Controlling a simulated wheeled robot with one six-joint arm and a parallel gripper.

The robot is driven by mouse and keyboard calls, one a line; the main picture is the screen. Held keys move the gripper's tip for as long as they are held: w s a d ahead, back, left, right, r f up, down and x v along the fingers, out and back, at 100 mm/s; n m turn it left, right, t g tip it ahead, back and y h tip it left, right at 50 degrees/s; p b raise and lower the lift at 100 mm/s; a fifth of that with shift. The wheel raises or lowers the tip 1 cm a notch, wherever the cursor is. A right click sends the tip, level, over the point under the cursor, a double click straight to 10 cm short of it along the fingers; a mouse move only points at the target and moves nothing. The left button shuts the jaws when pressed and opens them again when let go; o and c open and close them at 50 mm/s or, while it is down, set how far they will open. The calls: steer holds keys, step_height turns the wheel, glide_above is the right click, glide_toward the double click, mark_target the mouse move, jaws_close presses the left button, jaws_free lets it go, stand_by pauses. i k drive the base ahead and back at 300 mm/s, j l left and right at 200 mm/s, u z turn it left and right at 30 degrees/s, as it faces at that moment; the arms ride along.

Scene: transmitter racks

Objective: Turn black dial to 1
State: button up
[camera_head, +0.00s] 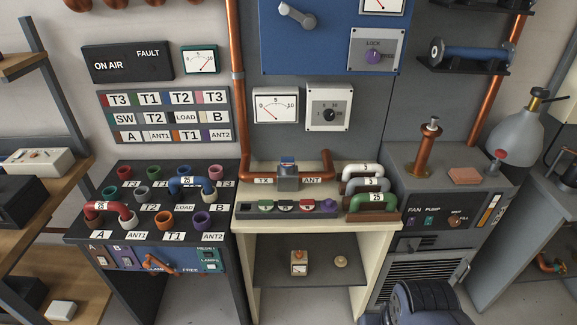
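The black dial (329,115) is a small round knob in the middle of a white square plate on the grey back panel, at the upper centre of the head view. Small marks stand around the knob, but they are too small to read surely. I cannot tell which mark the knob points to. Nothing touches it or stands in front of it. My gripper does not show in this view; only a dark rounded piece appears at the bottom edge, right of centre.
A meter (275,106) sits left of the dial; a purple LOCK knob (374,55) is above right. Below are a cream bench (250,211) with a copper pipe and coloured handles, a black patch table (140,240) at left, and a grey cabinet (440,185) at right.

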mark_target(329, 114)
steer(key=i+j, duration=0.2)
steer(key=j, duration=0.2)
steer(key=i+j, duration=0.2)
steer(key=j, duration=0.2)
steer(key=i+j+u, duration=0.1)
steer(key=i+j, duration=0.15)
steer(key=j, duration=0.15)
